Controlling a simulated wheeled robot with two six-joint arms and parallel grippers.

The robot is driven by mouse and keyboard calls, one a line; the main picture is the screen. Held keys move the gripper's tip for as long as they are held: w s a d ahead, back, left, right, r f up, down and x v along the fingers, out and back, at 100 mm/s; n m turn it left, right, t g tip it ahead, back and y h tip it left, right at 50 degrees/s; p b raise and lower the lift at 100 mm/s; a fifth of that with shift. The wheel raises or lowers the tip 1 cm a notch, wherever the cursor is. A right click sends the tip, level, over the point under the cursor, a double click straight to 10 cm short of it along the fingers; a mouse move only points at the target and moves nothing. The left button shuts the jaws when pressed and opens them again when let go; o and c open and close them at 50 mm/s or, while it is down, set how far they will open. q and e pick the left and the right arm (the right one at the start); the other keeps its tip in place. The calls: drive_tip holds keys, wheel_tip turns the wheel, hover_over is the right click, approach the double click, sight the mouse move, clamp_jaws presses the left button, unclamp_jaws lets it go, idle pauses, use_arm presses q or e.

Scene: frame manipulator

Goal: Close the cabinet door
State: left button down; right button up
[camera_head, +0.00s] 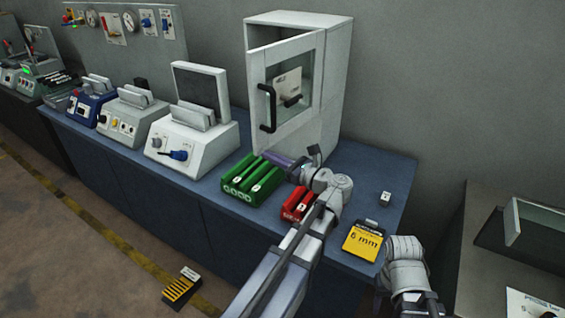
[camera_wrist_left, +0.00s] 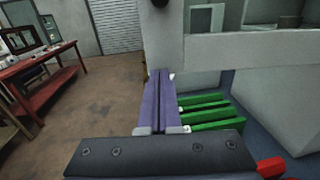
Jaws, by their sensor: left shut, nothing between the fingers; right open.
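The white cabinet (camera_head: 333,95) stands at the back of the blue bench against the wall. Its glazed door (camera_head: 309,62) is ajar, with the black-handled left edge swung out from the body. The black handle (camera_head: 268,108) is on that left side. My left gripper (camera_head: 277,159) is shut and empty, below the door near the cabinet's foot. Its purple fingers also show in the left wrist view (camera_wrist_left: 160,100), with the white door frame (camera_wrist_left: 250,46) at upper right. Contact with the door cannot be told. My right arm shows at lower right; its fingers are not visible.
A green holder (camera_head: 240,190) and red holder (camera_head: 294,205) lie close to my left gripper and arm. A yellow "6 mm" block (camera_head: 363,241) and small white cube (camera_head: 385,198) are to the right. Several instruments (camera_head: 188,140) line the bench at left.

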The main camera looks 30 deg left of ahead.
use_arm(q)
drive_tip(key=shift+w+a, duration=0.1)
drive_tip(key=shift+a, duration=0.35)
drive_tip(key=shift+a, duration=0.1)
drive_tip(key=w+a+m+t+h, duration=0.4)
drive_tip(key=w+a+t, duration=0.15)
drive_tip(key=a, duration=0.55)
drive_tip(key=w+a+m+t+h, duration=0.35)
drive_tip(key=w+a+t, duration=0.2)
drive_tip(key=a, duration=0.55)
drive_tip(key=w+a+m+t+h, duration=0.1)
drive_tip(key=w+a+m+h, duration=0.2)
drive_tip(key=w, duration=0.7)
drive_tip(key=w+a+m+t+h, duration=0.2)
drive_tip(key=w+a+m+h, duration=0.2)
drive_tip(key=w, duration=0.7)
drive_tip(key=shift+w+m+h, duration=0.15)
drive_tip(key=shift+m+h, duration=0.2)
drive_tip(key=shift+h, duration=1)
